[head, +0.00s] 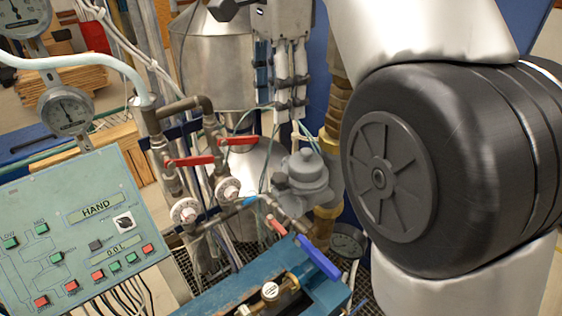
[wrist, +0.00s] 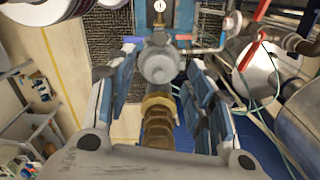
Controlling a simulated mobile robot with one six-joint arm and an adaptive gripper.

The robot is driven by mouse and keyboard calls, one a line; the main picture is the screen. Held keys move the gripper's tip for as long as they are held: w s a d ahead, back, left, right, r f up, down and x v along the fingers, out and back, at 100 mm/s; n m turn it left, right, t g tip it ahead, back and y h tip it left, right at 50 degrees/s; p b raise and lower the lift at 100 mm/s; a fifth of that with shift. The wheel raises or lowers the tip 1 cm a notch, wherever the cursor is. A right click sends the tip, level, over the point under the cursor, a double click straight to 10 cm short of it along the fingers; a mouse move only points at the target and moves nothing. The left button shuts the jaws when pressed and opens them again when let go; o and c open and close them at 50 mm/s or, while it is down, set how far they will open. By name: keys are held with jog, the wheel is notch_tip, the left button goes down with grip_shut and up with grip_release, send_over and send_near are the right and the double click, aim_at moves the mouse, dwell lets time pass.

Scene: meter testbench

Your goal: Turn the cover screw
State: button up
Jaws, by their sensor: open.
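A grey, round-topped meter body (head: 303,172) sits on the pipework in the middle of the head view. In the wrist view, its round grey top (wrist: 160,64) lies between the finger lines, beyond the fingers. I cannot clearly make out a separate cover screw. My gripper (head: 291,103) points down above the meter in the head view, with clear space below the fingertips. In the wrist view my gripper (wrist: 155,77) is open, its fingers wide apart with nothing between the pads. A brass fitting (wrist: 158,122) shows below the meter there.
A green control panel (head: 80,235) stands at the left. Red-handled valves (head: 190,160) and pipes are left of the meter. A blue bench (head: 225,290) with a blue lever (head: 318,257) lies in front. A large steel vessel (wrist: 250,68) is at right in the wrist view.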

aim_at(280, 177)
notch_tip(280, 177, down, 16)
jog(key=b, duration=0.4)
jog(key=shift+r, duration=0.1)
jog(key=shift+c, duration=0.6)
jog(key=c, duration=0.9)
